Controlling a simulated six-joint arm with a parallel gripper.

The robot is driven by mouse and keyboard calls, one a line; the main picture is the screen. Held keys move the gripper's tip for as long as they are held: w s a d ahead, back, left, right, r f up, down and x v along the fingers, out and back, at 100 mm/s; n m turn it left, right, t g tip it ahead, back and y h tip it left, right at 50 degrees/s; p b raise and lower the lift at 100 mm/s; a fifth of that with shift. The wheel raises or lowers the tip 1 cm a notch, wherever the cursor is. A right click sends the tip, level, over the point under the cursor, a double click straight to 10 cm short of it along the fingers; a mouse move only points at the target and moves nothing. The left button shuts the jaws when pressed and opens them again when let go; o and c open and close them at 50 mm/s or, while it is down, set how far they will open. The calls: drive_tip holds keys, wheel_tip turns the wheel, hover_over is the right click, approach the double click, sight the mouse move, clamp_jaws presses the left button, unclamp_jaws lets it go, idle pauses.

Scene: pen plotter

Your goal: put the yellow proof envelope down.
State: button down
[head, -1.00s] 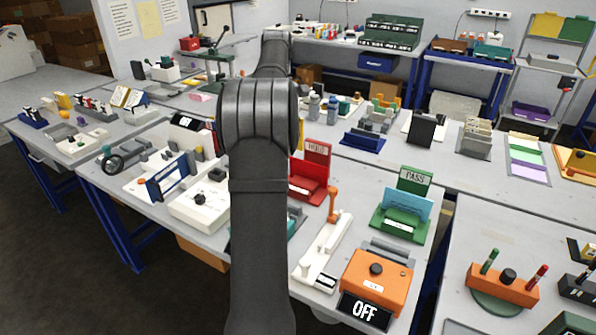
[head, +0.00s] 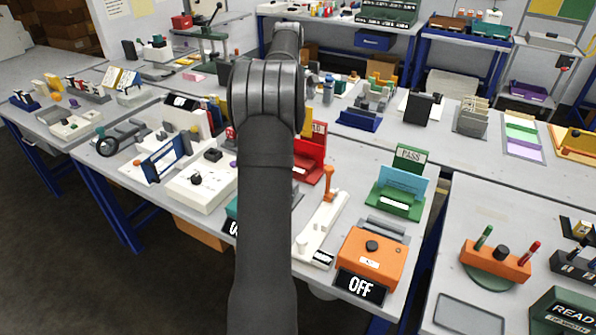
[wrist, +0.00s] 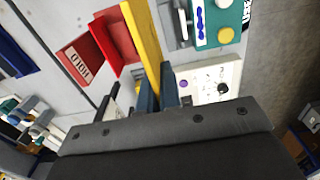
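The yellow proof envelope (wrist: 141,38) shows edge-on as a long yellow strip in the wrist view. My gripper (wrist: 157,88) is shut on its near end, with a dark blue finger on each side. The envelope runs right beside the red HOLD stand (wrist: 102,47), which lies to its left in that view; I cannot tell whether they touch. The green PASS stand (head: 401,205) holds a light blue envelope (head: 403,184).
An orange box (head: 370,258) with an OFF sign (head: 359,287) stands at the table's front edge. A white unit with a black knob (head: 203,186) is left of my arm. In the wrist view a teal panel (wrist: 226,35) lies right of the envelope.

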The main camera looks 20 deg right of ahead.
drive_tip(key=d+f, duration=1.2)
drive_tip(key=f, duration=0.1)
drive_tip(key=shift+w+a+f, duration=1.2)
drive_tip(key=shift+w+f, duration=0.15)
drive_tip(key=shift+f, duration=0.4)
drive_tip(key=shift+w+a+f, duration=1.25)
drive_tip(key=shift+w+f, duration=0.15)
drive_tip(key=shift+f, duration=0.4)
drive_tip(key=shift+w+a+f, duration=1.2)
drive_tip(key=shift+w+f, duration=0.15)
drive_tip(key=shift+f, duration=0.4)
drive_tip(key=shift+f, duration=0.2)
drive_tip(key=c, duration=1.6)
unclamp_jaws()
drive_tip(key=shift+c, duration=0.2)
wheel_tip(320, 180, up, 12)
drive_tip(key=shift+r, duration=0.2)
